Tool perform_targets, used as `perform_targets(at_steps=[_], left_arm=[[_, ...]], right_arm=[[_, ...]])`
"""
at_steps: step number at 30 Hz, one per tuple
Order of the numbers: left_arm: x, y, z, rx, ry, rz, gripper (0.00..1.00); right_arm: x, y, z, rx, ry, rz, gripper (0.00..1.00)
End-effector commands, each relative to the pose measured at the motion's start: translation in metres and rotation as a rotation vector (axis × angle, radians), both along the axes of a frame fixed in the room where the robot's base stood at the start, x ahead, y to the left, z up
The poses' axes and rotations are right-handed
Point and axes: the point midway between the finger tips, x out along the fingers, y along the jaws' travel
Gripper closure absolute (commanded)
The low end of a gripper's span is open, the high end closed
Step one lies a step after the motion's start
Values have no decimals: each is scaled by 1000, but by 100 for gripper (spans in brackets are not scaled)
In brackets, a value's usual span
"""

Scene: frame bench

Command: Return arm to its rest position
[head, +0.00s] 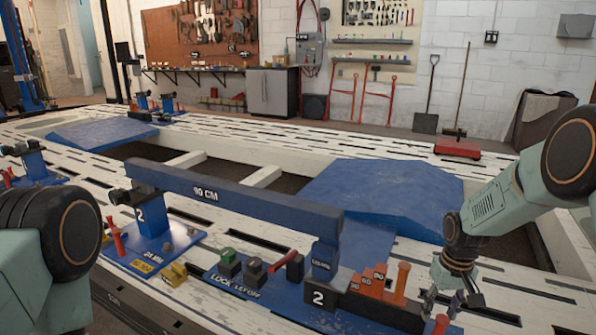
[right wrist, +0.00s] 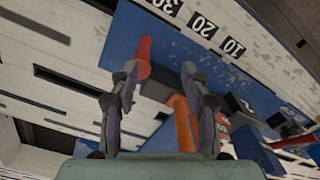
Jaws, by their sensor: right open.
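My right gripper (head: 443,303) is open above the right end of the bench fixture in the head view. In the right wrist view its two fingers (right wrist: 160,74) stand apart with nothing clamped between them. A red-orange handle (right wrist: 144,57) shows just beyond the left finger, and an orange piece (right wrist: 183,125) shows between the fingers, lower down. In the head view an upright orange handle (head: 402,281) stands left of the gripper, and a red handle (head: 440,325) is below it. My left arm shows only as a joint at the lower left; its gripper is out of view.
A blue beam marked 90 CM (head: 240,202) rests across two stands marked 2. Orange numbered blocks (head: 370,283) sit at the right stand. A blue ramp (head: 385,190) lies behind.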

Motion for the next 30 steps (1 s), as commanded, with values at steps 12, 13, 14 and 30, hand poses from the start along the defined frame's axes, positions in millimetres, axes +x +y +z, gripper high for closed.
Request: perform_targets(at_steps=[12, 13, 14, 30], left_arm=[[0, 0, 45, 0, 0, 0, 60], [0, 0, 48, 0, 0, 0, 60], [0, 0, 51, 0, 0, 0, 60], [0, 0, 76, 0, 0, 0, 60]], right_arm=[[-189, 107, -84, 41, 13, 31, 53], [-205, 112, -85, 40, 14, 29, 53], [-221, 116, -84, 38, 14, 27, 53], [-369, 133, -35, -8, 8, 21, 53]])
